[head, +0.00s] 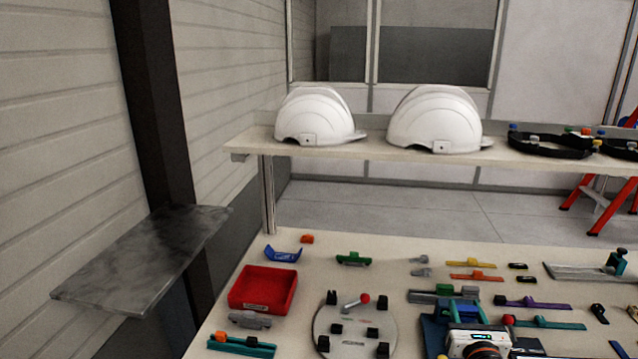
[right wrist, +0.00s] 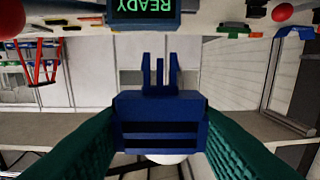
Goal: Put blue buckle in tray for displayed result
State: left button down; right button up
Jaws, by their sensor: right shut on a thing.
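The blue buckle (right wrist: 160,107) fills the middle of the right wrist view, with its prongs pointing up in that picture. My right gripper (right wrist: 160,140) is shut on it, one green ribbed finger on each side. A display (right wrist: 143,8) beyond the buckle reads READY in green, upside down in the wrist view. A red tray (head: 262,290) stands at the left of the table and looks empty. My left gripper is not in view.
A round grey plate (head: 355,325) with black blocks and a red-knobbed lever lies right of the tray. A blue curved part (head: 283,254) and a green part (head: 353,258) lie behind. Several coloured strips lie at the right. White helmets (head: 435,120) sit on the shelf.

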jog(key=s+a+n+y, duration=0.1)
jog(key=s+a+y, duration=0.1)
jog(key=s+a, duration=0.75)
jog(key=s+a+n+y, duration=0.1)
jog(key=s+a+y, duration=0.1)
jog(key=s+a, duration=0.8)
jog(key=w+d+r+m+h, duration=0.1)
jog(key=w+d+h, duration=0.3)
jog(key=w+d, duration=1.7)
jog(key=shift+d+m+h, duration=0.3)
jog(key=shift+m, duration=0.4)
notch_tip(320, 180, down, 10)
jog(key=b, duration=0.3)
jog(key=shift+r, duration=0.2)
